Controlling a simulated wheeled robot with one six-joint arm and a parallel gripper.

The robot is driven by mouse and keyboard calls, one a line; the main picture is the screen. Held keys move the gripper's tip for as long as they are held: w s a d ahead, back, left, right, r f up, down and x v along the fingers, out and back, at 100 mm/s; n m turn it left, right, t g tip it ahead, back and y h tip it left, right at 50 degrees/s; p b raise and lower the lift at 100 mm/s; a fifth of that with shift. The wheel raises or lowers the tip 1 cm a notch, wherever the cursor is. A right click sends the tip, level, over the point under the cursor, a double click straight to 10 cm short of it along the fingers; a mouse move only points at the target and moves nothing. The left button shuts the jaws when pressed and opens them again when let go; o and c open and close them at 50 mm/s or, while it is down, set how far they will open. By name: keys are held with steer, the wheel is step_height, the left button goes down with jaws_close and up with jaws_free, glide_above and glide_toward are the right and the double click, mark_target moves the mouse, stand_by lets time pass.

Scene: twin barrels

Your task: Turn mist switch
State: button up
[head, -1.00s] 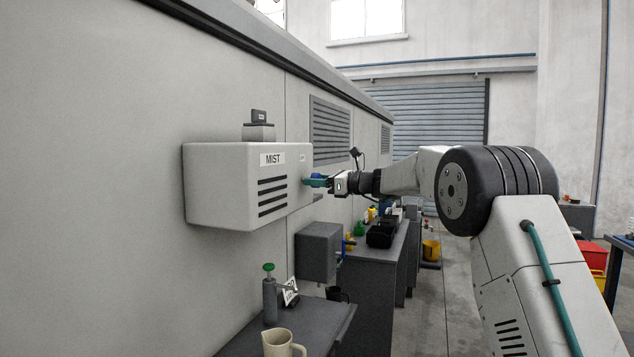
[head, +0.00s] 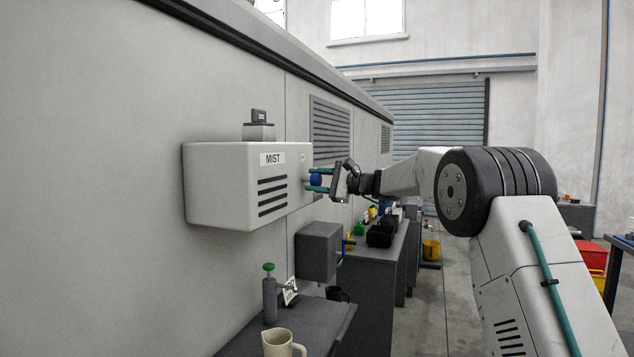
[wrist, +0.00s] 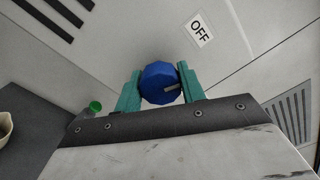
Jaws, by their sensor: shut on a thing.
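The white box marked MIST (head: 222,185) is fixed to the grey wall. Its blue mist switch knob (wrist: 160,83) sticks out from the box face and also shows in the head view (head: 316,181). A pale mark on the knob points toward the right finger in the wrist view. My gripper (wrist: 161,88) has its two green fingers on either side of the knob and is shut on it.
A grey box (head: 318,250) hangs on the wall below the MIST box. A dark bench (head: 325,325) below holds a beige jug (head: 278,343) and a grey bottle with a green top (head: 269,295).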

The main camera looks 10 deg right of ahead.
steer(key=shift+f+n, duration=0.15)
steer(key=shift+n, duration=1.85)
steer(key=o, duration=1)
steer(key=shift+c, duration=0.2)
steer(key=v, duration=0.8)
